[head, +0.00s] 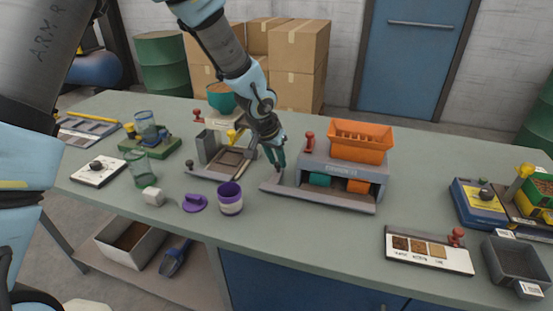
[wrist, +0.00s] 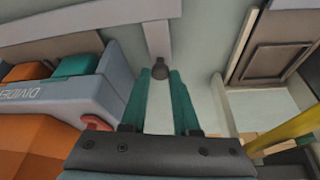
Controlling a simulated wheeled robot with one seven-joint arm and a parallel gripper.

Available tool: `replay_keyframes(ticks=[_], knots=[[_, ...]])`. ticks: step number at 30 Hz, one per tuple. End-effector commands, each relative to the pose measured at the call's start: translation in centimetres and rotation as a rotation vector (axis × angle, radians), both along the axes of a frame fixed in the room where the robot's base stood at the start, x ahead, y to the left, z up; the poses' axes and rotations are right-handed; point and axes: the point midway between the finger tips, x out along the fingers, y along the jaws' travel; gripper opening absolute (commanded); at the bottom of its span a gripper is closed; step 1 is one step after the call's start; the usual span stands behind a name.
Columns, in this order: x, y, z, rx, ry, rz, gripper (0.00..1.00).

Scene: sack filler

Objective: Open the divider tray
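The divider (head: 345,178) is a grey machine with an orange hopper (head: 362,136) on top and teal and orange parts in its front opening. Its low grey tray edge (head: 320,198) runs along the front, and also shows as a pale bar in the wrist view (wrist: 90,17). An arm of that bar ends in a dark knob (wrist: 160,69). My gripper (head: 277,177) points down at the divider's left side. In the wrist view its teal fingers (wrist: 161,75) are apart, with the knob between or just beyond the tips. Contact cannot be told.
A grey device with a yellow part (head: 222,155) is on the left. A purple-banded cup (head: 230,199) and purple lid (head: 194,203) stand in front. The counter between divider and sample card (head: 428,250) is clear.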

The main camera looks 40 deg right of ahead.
Motion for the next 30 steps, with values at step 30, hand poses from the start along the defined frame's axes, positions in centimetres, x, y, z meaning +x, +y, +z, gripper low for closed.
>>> replay_keyframes(ticks=[30], knots=[[0.02, 0.01, 0.02, 0.000, 0.000, 0.000, 0.00]])
